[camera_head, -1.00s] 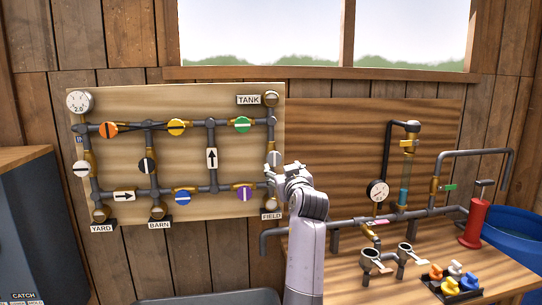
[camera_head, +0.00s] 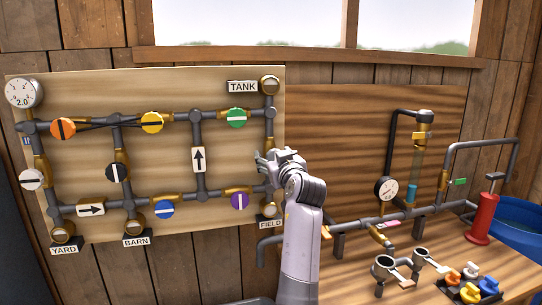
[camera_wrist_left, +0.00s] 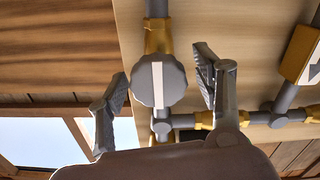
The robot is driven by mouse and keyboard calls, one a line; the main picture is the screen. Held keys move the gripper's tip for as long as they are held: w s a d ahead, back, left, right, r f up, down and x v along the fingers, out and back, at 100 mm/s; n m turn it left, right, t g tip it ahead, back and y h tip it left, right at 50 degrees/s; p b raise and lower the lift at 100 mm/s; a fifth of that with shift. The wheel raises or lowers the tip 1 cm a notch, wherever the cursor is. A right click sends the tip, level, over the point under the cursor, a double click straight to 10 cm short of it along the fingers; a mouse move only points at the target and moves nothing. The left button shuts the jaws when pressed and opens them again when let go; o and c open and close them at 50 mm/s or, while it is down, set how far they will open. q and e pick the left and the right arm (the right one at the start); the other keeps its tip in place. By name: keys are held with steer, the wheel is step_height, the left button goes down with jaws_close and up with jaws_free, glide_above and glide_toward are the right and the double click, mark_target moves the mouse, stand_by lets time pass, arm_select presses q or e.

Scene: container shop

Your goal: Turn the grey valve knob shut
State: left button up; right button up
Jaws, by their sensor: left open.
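The grey valve knob (camera_wrist_left: 158,84) shows in the left wrist view as a round cap with a white stripe, mounted on a brass valve body (camera_wrist_left: 158,36). Its stripe runs along the same line as the pipe. My left gripper (camera_wrist_left: 162,72) is open, with one finger on each side of the knob; I cannot tell whether either finger touches it. In the head view, my left gripper (camera_head: 276,158) is in front of the pipe between the TANK and FIELD labels and hides most or all of the knob. My right gripper is not in view.
The pipe board (camera_head: 75,95) carries other knobs, including green (camera_head: 237,118), purple (camera_head: 239,201) and blue (camera_head: 164,209). At right, a workbench (camera_head: 420,290) holds a pump rig with a red cylinder (camera_head: 482,218) and several coloured handles (camera_head: 468,290).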

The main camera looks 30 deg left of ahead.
arm_select(q)
steer(key=shift+s+d+r, duration=0.1)
steer(key=shift+d, duration=0.05)
steer(key=shift+c, duration=0.5)
steer(key=c, duration=1.1)
